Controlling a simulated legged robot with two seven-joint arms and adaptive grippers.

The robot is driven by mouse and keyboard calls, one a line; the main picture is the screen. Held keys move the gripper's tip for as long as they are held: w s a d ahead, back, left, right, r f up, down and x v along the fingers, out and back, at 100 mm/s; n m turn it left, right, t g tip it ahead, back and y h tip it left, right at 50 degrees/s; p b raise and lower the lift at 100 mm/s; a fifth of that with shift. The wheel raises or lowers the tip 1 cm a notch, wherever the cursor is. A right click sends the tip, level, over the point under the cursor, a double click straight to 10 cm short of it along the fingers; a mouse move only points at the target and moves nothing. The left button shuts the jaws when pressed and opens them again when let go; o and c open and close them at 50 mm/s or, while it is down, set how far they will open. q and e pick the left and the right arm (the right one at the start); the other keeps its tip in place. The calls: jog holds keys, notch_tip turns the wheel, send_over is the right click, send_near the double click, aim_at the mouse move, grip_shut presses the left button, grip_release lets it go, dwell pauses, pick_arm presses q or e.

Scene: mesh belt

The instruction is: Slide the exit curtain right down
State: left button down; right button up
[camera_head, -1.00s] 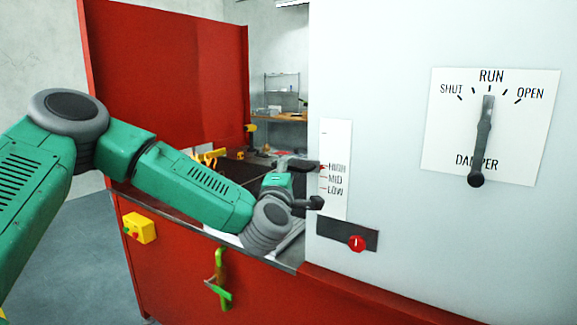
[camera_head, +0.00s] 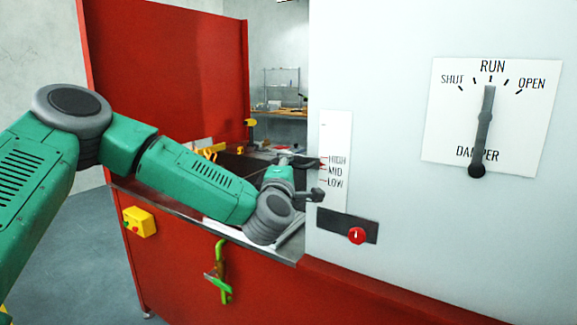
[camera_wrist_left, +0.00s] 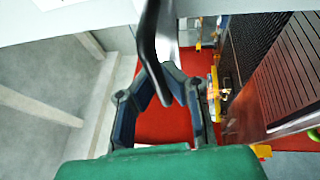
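The exit curtain shows as a pale edge with a dark curved handle (camera_wrist_left: 150,45) in the left wrist view. My left gripper (camera_wrist_left: 170,80) has its two dark fingers closed in around this handle. A white scale (camera_head: 335,135) reads HIGH, MID and LOW, and a small red pointer (camera_head: 322,165) stands between HIGH and MID. My right gripper is not in view.
A damper lever (camera_head: 482,130) points at RUN on the white hood. A red knob (camera_head: 356,236) sits below the scale. A yellow button box (camera_head: 139,222) and a green handle (camera_head: 220,270) are on the red front. A red panel (camera_head: 165,80) stands behind my arm.

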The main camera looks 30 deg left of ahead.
pick_arm(q)
notch_tip(320, 180, down, 10)
jog(key=b, duration=0.7)
jog(key=c, duration=1.6)
grip_release()
jog(key=shift+r, duration=0.1)
jog(key=shift+r, duration=0.1)
jog(key=v, duration=1.2)
